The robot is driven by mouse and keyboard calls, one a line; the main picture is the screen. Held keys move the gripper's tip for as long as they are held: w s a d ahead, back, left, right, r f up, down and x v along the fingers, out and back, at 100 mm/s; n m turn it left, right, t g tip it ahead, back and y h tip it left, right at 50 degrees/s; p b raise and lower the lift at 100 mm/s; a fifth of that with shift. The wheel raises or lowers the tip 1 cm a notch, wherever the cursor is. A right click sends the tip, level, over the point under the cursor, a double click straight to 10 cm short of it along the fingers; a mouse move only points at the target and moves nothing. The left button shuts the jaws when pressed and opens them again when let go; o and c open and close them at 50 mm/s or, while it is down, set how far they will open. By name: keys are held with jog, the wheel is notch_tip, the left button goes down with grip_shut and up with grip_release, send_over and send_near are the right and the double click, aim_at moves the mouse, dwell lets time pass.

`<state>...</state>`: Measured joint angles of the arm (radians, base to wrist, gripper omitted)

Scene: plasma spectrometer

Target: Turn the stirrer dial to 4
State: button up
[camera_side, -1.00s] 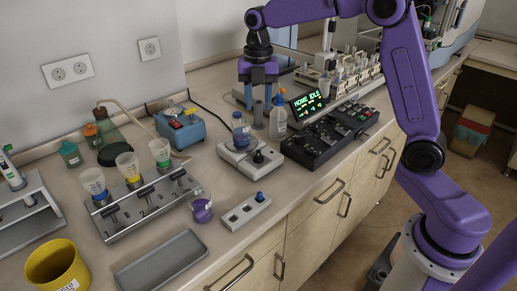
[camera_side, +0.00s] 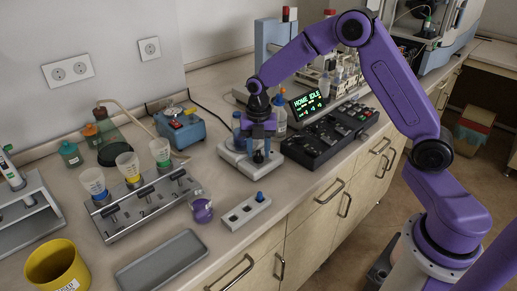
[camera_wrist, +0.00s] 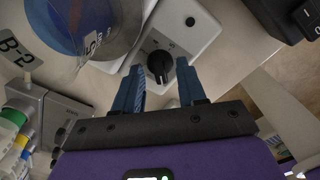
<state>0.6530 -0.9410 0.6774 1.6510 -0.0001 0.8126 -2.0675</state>
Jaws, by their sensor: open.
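The stirrer (camera_side: 236,160) is a pale flat box on the bench. In the wrist view its white top (camera_wrist: 195,30) carries a black dial (camera_wrist: 160,64) with a light pointer mark and small printed marks around it; I cannot read the setting. A bottle with blue contents (camera_wrist: 88,22) stands on the stirrer plate. My gripper (camera_side: 258,152) is over the front of the stirrer, pointing down, and hides most of the dial in the side view. In the wrist view my gripper (camera_wrist: 162,85) is open, its two blue fingers on either side of the dial, apart from it.
A black control box (camera_side: 330,135) with a lit screen stands close right of the stirrer. A wash bottle (camera_side: 280,115) is behind.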

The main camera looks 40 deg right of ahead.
jog(key=shift+f, duration=0.2)
jog(key=shift+c, duration=0.3)
grip_shut()
